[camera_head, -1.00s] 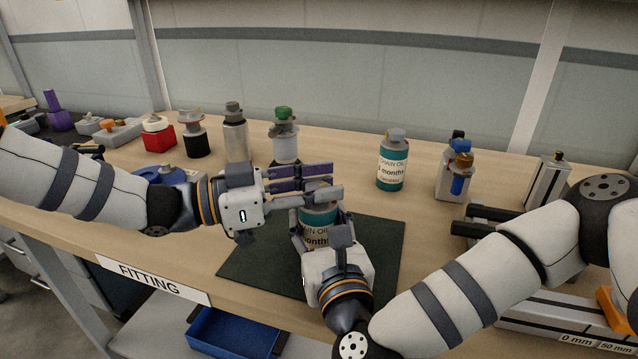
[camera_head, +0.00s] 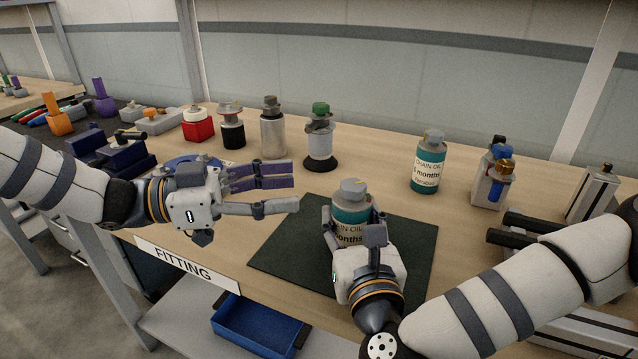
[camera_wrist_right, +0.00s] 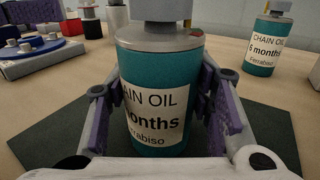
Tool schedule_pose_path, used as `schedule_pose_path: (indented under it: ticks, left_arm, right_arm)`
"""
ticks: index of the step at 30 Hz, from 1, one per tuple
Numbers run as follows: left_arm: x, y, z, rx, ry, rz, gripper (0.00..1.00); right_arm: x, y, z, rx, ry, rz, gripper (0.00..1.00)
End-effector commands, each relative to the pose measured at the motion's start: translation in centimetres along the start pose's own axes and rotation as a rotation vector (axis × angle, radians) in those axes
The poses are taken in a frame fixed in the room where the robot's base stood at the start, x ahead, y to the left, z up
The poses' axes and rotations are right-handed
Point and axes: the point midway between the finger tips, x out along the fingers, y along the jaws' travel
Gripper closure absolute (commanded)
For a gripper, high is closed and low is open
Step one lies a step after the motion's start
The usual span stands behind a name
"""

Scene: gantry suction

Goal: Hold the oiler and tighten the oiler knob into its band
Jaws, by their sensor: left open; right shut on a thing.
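The oiler (camera_head: 350,214) is a teal bottle with a white CHAIN OIL label, upright over the dark mat. Its grey knob (camera_head: 353,187) sits on top, with a small yellow mark. My right gripper (camera_head: 353,228) is shut on the oiler from the front, one finger on each side. In the right wrist view the oiler (camera_wrist_right: 155,72) stands between the fingers; a small red mark shows on its grey shoulder, and the knob (camera_wrist_right: 168,10) is cut off by the top edge. My left gripper (camera_head: 286,191) is open and empty, left of the knob and apart from it, fingers pointing right.
The dark mat (camera_head: 290,258) lies on the wooden bench. A second chain-oil bottle (camera_head: 428,165) stands behind to the right. A fitting with blue and copper parts (camera_head: 493,178) is farther right. Several fittings line the back left, including one with a green top (camera_head: 320,135).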

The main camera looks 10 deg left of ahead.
Motion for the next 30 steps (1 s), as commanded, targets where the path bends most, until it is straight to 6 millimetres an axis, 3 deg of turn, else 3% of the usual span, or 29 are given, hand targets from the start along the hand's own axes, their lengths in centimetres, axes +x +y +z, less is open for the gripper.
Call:
schedule_pose_path:
  ticks: [4,14,18,24,27,30]
  left_arm:
    - [-1.0,0.1,0.0,0.000,0.000,0.002,0.47]
    - [-0.8,0.3,-0.5,0.005,0.036,-0.048,0.47]
    - [-0.3,1.5,-1.2,0.013,0.090,-0.241,0.47]
    - [-0.2,4.4,-0.2,-0.004,0.021,-0.391,0.47]
    - [0.3,4.7,0.1,-0.003,-0.002,-0.404,0.47]
    - [2.2,4.1,0.2,-0.002,-0.007,-0.402,0.47]
  right_arm:
    - [0.0,0.0,0.0,0.000,0.000,0.000,1.00]
    - [0.0,0.0,0.0,0.000,0.000,-0.001,1.00]
    - [0.0,0.0,0.0,0.000,0.000,-0.001,1.00]
    - [0.0,0.0,0.0,0.000,0.000,-0.001,1.00]
    - [0.0,0.0,0.0,0.000,0.000,-0.001,1.00]
    - [0.0,0.0,0.0,0.000,0.000,-0.001,1.00]
